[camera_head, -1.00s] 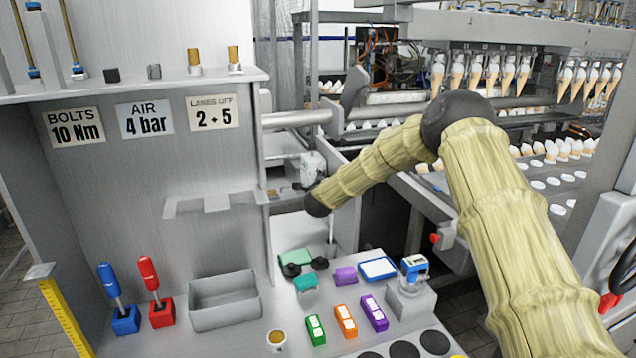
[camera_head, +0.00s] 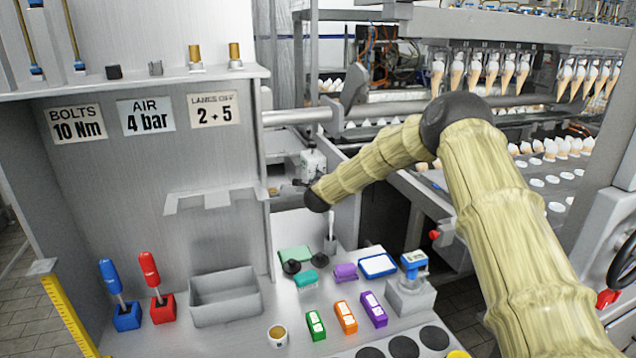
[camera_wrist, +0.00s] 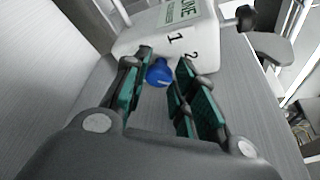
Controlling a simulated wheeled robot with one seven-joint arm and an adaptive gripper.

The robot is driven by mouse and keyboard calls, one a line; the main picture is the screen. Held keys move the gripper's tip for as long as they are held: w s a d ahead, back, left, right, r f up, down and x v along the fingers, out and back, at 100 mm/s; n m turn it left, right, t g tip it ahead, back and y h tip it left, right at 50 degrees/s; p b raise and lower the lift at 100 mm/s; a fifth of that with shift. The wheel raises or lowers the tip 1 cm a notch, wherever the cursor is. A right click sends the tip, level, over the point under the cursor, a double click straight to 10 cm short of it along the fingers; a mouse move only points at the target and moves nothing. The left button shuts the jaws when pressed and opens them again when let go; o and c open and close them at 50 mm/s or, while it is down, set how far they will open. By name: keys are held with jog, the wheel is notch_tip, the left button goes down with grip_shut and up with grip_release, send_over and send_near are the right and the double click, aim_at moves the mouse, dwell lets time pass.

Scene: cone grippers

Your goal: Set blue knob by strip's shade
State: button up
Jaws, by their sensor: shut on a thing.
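The blue knob (camera_wrist: 159,72) sits on the front of a white box (camera_wrist: 170,28) in the wrist view. The box carries the printed numbers 1 and 2 near the knob and a partly cut-off green label. My gripper (camera_wrist: 160,85) has its green-padded fingers on either side of the knob and is shut on it. In the head view, the white box (camera_head: 313,162) is small, and my gripper (camera_head: 305,184) is dark and tiny in front of it. The knob is hidden there. I cannot make out a coloured strip by the box.
Below my arm, the bench holds a grey bin (camera_head: 226,299), blue and red levers (camera_head: 150,270), a green block (camera_head: 316,324), an orange block (camera_head: 346,316), a purple block (camera_head: 373,309) and a blue-topped device (camera_head: 414,265). A grey bracket (camera_head: 215,202) juts from the panel. The cone machine stands behind.

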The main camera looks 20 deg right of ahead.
jog(key=shift+d+r+m+g+y+b, duration=0.15)
jog(key=shift+m+y+b, duration=0.5)
jog(key=shift+b, duration=1.1)
jog(key=shift+d+r+m+g+y+b, duration=0.1)
jog(key=shift+m+g+y+b, duration=0.15)
jog(key=shift+m+b, duration=1.15)
jog(key=shift+n+b, duration=0.3)
jog(key=shift+n, duration=0.05)
jog(key=o, duration=1)
jog(key=shift+w+f, duration=0.1)
jog(key=shift+p, duration=0.4)
jog(key=n+p, duration=0.1)
jog(key=p, duration=0.1)
jog(key=n+h+p, duration=0.1)
jog(key=p, duration=0.1)
jog(key=n+p, duration=0.1)
jog(key=p, duration=0.2)
jog(key=shift+a+t+h, duration=0.25)
jog(key=shift+t+h, duration=0.15)
